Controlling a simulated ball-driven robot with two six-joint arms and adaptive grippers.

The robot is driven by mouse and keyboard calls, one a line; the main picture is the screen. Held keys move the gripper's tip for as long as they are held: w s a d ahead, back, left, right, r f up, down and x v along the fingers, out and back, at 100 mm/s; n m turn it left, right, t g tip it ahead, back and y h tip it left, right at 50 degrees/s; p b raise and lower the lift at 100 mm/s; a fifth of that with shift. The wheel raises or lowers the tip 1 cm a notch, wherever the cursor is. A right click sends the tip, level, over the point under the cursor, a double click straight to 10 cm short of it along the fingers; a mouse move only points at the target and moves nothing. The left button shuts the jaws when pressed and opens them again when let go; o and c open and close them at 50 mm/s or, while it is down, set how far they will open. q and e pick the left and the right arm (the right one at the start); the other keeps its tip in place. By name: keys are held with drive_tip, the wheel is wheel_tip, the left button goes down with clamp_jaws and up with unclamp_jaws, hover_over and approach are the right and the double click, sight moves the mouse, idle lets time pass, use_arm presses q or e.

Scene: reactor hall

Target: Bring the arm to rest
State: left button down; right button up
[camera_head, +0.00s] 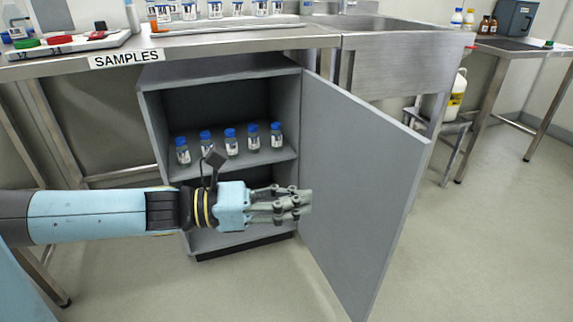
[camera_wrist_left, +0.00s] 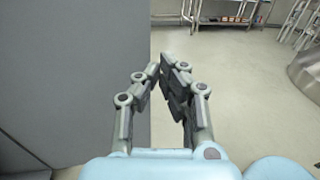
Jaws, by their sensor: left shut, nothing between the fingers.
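My left arm comes in from the left in the head view, and its gripper (camera_head: 306,204) is in front of the open grey cabinet. The fingertips are close to the inner face of the cabinet door (camera_head: 365,180); I cannot tell whether they touch it. In the left wrist view the left gripper (camera_wrist_left: 160,62) has its fingertips together with nothing between them. The door (camera_wrist_left: 70,80) fills the left of that view. My right gripper is in neither view.
Several blue-capped bottles (camera_head: 230,142) stand on the cabinet's (camera_head: 152,110) upper shelf. A bench labelled SAMPLES (camera_head: 230,40) with trays and bottles is above, beside a steel sink (camera_head: 400,58). A white jug (camera_head: 455,95) stands at right. The floor (camera_head: 490,240) right of the door is clear.

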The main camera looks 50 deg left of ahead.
use_arm(q)
drive_tip(key=s+a+f+n+g+y+p, duration=0.1)
drive_tip(key=s+a+f+n+y+p, duration=0.15)
drive_tip(key=f+n, duration=0.5)
drive_tip(key=s+a+f+n+g+y+p, duration=0.15)
drive_tip(key=s+f+n+y, duration=0.25)
drive_tip(key=f+n, duration=0.4)
drive_tip(key=s+a+f+n+g+y+p, duration=0.1)
drive_tip(key=s+a+f+n+g+y, duration=0.2)
drive_tip(key=f+n, duration=0.5)
drive_tip(key=s+d+f+n+g, duration=0.2)
drive_tip(key=s+f+n, duration=0.3)
drive_tip(key=s, duration=0.4)
drive_tip(key=s+d+f+n+g+y, duration=0.1)
drive_tip(key=s+f+n+g, duration=0.3)
drive_tip(key=s+n, duration=0.4)
drive_tip(key=s+d+f+n+g+y, duration=0.1)
drive_tip(key=s+d+f+n+g, duration=0.2)
drive_tip(key=s+f+n, duration=0.3)
drive_tip(key=s, duration=0.4)
drive_tip(key=shift+s+d+f, duration=0.2)
drive_tip(key=shift+s+f, duration=0.1)
drive_tip(key=shift+s, duration=0.1)
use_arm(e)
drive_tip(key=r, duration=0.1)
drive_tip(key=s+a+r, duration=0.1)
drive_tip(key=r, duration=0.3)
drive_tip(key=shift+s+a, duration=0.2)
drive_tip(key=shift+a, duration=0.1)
